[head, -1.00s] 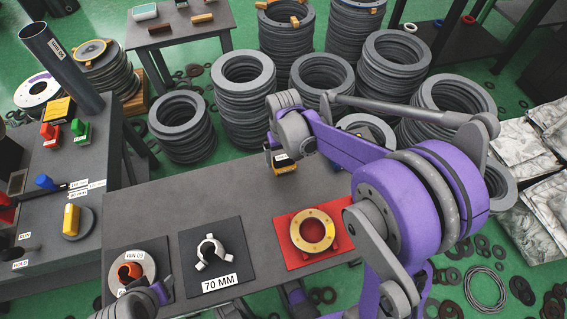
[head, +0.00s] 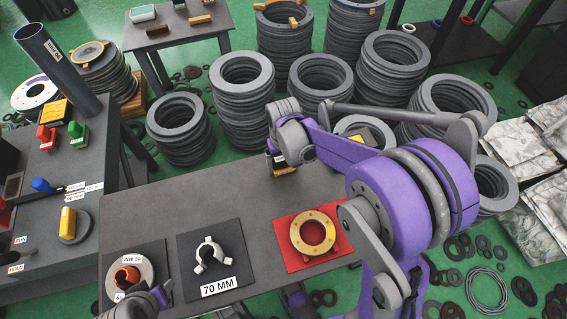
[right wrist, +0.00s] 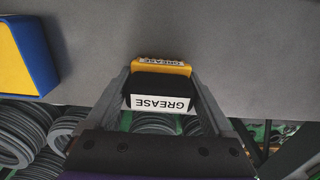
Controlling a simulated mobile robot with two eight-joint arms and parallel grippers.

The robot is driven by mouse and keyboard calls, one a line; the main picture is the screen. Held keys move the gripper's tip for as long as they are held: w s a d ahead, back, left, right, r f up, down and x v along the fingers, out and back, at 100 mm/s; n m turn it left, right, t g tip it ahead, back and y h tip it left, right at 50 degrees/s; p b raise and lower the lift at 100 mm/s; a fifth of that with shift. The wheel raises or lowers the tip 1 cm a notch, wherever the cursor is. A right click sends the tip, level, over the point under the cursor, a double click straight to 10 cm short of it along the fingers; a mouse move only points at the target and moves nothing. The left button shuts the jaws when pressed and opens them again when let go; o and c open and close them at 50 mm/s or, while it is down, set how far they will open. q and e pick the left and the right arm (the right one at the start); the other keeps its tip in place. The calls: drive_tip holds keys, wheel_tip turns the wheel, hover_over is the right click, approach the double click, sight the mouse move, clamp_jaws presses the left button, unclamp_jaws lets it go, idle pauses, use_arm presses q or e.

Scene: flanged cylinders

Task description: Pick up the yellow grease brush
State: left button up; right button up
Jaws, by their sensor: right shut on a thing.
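The yellow grease brush (right wrist: 160,67) shows in the right wrist view with a black part and a white GREASE label facing the camera. My right gripper (right wrist: 160,85) has its two fingers on either side of it and is shut on it. In the head view, the right gripper (head: 276,160) is at the back edge of the grey table, and the brush (head: 285,170) is mostly hidden under my wrist. I cannot tell whether the brush touches the table. My left gripper (head: 152,300) is only partly in view at the bottom left, its fingers unclear.
The grey table (head: 150,210) bears a ringed part on a dark plate, a 70 MM clamp (head: 208,254) and a yellow ring on a red plate (head: 290,262). A yellow and blue block (right wrist: 22,55) is beside the brush. Ring stacks (head: 245,100) stand behind the table.

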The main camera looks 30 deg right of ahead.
wheel_tip(320, 180, up, 10)
drive_tip(key=p, duration=0.3)
drive_tip(key=o, duration=1.1)
drive_tip(key=c, duration=0.6)
drive_tip(key=shift+c, duration=0.2)
